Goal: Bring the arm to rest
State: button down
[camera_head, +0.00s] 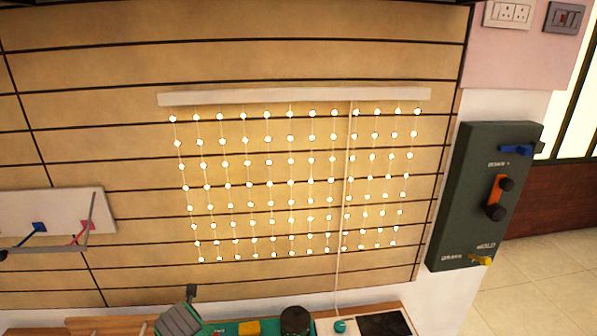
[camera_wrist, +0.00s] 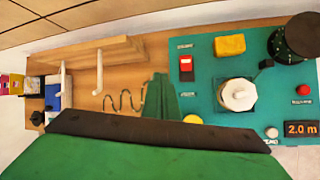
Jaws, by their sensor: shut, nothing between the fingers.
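My gripper (camera_wrist: 159,78) shows at the middle of the wrist view as a narrow green, tapered shape. Its fingers are shut together with nothing between them. Behind it, my wide green hand part with a dark edge fills the bottom of the wrist view and hides what is below. The gripper points over a wooden board (camera_wrist: 118,78), beside the left edge of a teal panel (camera_wrist: 205,75). In the head view I cannot clearly make out the gripper.
The teal panel carries a red switch (camera_wrist: 186,66), a yellow block (camera_wrist: 230,45), a white round part (camera_wrist: 238,95) and a black cylinder (camera_wrist: 295,42). A wooden rack (camera_wrist: 100,52) has white hooks. A lit bead curtain (camera_head: 290,180) hangs on the wall; a dark control box (camera_head: 470,190) is right.

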jog(key=s+a+f+m+y, duration=0.3)
jog(key=s+m, duration=0.1)
jog(key=m, duration=0.1)
jog(key=s+d+f+m+t, duration=0.6)
jog(key=s+d+m, duration=0.4)
jog(key=m, duration=0.6)
jog(key=s+d+m+t+h, duration=0.2)
jog(key=s+d+m+h, duration=0.2)
jog(key=s+d+m, duration=0.85)
jog(key=s+d+r+m+t+h, duration=0.1)
jog(key=s+d+r+h, duration=0.1)
jog(key=s+d+r, duration=0.5)
jog(key=s+d, duration=0.4)
jog(key=s, duration=0.2)
jog(key=shift+s+d+t, duration=0.2)
jog(key=shift+s+t, duration=0.2)
jog(key=shift+r+m, duration=0.1)
jog(key=shift+m, duration=0.15)
